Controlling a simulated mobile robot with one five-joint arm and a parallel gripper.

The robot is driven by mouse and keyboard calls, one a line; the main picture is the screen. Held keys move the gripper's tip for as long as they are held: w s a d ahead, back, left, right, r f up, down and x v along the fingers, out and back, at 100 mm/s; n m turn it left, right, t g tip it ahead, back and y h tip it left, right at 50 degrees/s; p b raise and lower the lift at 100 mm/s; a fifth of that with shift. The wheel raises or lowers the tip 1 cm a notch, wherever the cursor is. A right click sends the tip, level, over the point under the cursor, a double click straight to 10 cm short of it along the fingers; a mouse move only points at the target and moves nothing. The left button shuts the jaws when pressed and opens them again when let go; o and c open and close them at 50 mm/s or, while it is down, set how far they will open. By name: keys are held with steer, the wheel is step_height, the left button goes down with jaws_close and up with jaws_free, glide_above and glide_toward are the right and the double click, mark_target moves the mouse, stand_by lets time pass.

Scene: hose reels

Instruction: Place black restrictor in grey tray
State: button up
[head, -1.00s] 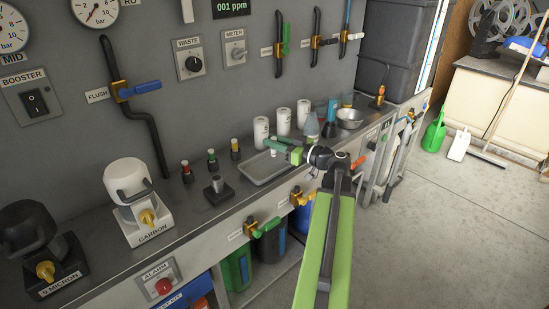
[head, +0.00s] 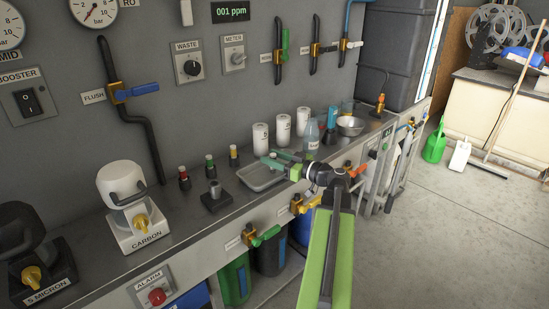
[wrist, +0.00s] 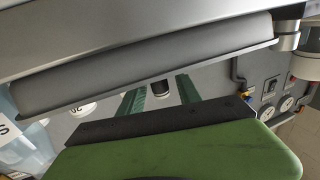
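The grey tray (head: 250,184) lies on the bench in the head view. My gripper (head: 271,158) is over the tray's far part, its green fingers spread apart. In the wrist view, my gripper (wrist: 160,92) shows its two green fingers with a small dark cylinder (wrist: 161,89) with a pale band between them. It looks like the black restrictor, with a gap on both sides. In the head view the fingers mostly hide it, and whether it rests on the tray floor cannot be told.
Red-, green- and yellow-capped fittings (head: 210,165) stand left of the tray, by a black block (head: 216,197). Valve handles (head: 265,236) line the bench front.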

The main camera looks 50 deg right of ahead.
steer(key=shift+r, duration=0.1)
steer(key=shift+s+r, duration=0.1)
steer(key=shift+r, duration=0.05)
steer(key=s+d, duration=0.2)
steer(key=s, duration=0.9)
steer(key=shift+s, duration=0.35)
steer(key=shift+d, duration=0.1)
